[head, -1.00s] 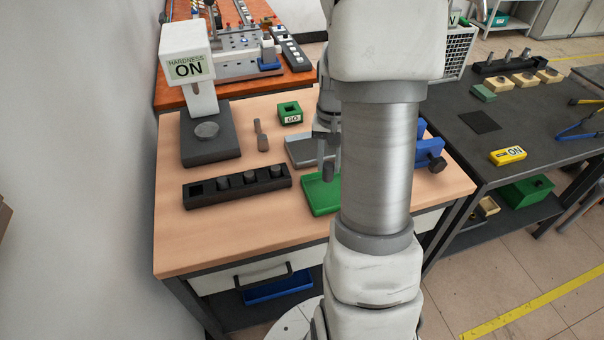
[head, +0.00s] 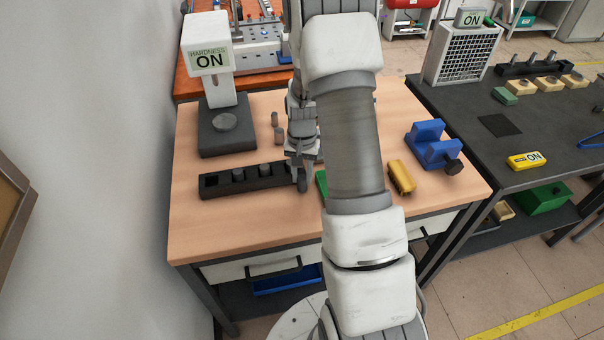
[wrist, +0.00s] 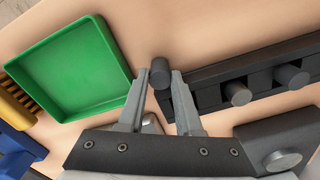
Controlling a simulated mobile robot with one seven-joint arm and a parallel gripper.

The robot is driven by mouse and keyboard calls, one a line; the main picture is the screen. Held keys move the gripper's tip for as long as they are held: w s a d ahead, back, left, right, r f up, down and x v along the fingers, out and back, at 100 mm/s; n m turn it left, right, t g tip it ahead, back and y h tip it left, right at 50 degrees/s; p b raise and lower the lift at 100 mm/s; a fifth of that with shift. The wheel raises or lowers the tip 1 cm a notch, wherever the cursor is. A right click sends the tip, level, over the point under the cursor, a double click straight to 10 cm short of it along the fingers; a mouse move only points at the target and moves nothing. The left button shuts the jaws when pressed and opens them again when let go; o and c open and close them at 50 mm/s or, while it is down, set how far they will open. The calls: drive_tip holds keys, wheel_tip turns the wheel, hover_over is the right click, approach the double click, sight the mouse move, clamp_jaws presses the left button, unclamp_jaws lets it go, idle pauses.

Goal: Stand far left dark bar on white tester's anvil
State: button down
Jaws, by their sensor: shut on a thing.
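My gripper (head: 303,178) is shut on a dark cylindrical bar (wrist: 160,73), seen between the fingertips in the wrist view. In the head view it is just off the right end of the black rack (head: 207,190); I cannot tell its height. Other dark bars stand in the rack, two clear in the wrist view (wrist: 237,92) (wrist: 290,75). The rack's leftmost slot in the head view looks empty. The white hardness tester (head: 208,60), its display reading ON, stands behind the rack. Its round anvil (head: 225,121) is bare; a round anvil-like disc also shows in the wrist view (wrist: 283,160).
A green tray (wrist: 75,68) lies beside the gripper, mostly hidden by my arm in the head view. A small grey-brown piece (head: 278,135) lies between tester and arm. The front left tabletop is clear.

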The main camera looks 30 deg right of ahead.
drive_tip(key=c, duration=1)
unclamp_jaws()
drive_tip(key=shift+f, duration=0.15)
drive_tip(key=shift+c, duration=0.2)
drive_tip(key=o, duration=0.5)
drive_tip(key=shift+c, duration=0.2)
drive_tip(key=shift+r, duration=0.2)
